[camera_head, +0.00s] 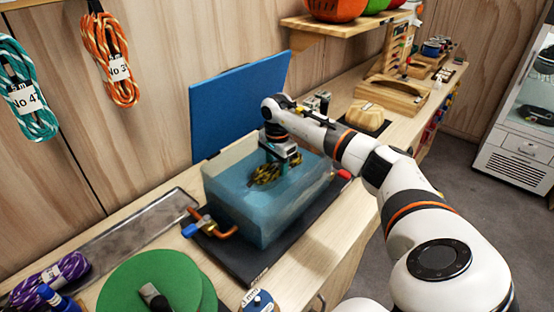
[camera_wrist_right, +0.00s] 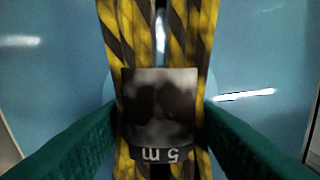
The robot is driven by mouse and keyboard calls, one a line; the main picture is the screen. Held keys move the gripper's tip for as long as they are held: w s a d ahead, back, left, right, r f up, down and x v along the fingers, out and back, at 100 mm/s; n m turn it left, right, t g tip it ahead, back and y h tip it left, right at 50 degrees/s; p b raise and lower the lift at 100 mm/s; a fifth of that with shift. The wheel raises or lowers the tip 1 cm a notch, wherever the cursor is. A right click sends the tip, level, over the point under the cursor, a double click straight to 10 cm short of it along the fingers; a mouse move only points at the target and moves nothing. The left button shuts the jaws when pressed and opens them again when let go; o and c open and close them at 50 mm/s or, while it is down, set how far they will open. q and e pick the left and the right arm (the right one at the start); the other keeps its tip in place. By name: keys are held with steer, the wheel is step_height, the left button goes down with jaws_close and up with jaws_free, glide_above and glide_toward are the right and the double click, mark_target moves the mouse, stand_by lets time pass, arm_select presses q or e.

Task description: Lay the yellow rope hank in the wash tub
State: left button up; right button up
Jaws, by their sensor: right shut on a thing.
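The yellow rope hank (camera_head: 265,174), yellow with black marks, is at the wash tub, inside its walls as the head view shows it. The wash tub (camera_head: 278,217) is a translucent box with a blue inside. My right gripper (camera_head: 281,166) points down into the tub and is shut on the hank. In the right wrist view the hank (camera_wrist_right: 180,40) runs between the two green fingers, with its "5 m" label (camera_wrist_right: 160,105) at the middle. Blue tub surface lies behind it. I cannot tell whether the hank touches the tub floor. My left gripper is not in view.
A blue panel (camera_head: 235,105) stands upright behind the tub. A tap with a blue handle (camera_head: 192,229) sits at its front left, a metal tray (camera_head: 125,240) farther left. A green disc (camera_head: 150,275) and purple rope (camera_head: 50,280) lie in front. Ropes hang on the wall.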

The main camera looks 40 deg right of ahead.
steer(key=shift+f+b, duration=1.45)
steer(key=shift+f, duration=0.9)
steer(key=o, duration=1.2)
steer(key=shift+r, duration=0.45)
step_height(320, 180, up, 11)
steer(key=shift+r+b, duration=0.1)
steer(key=shift+b, duration=1.15)
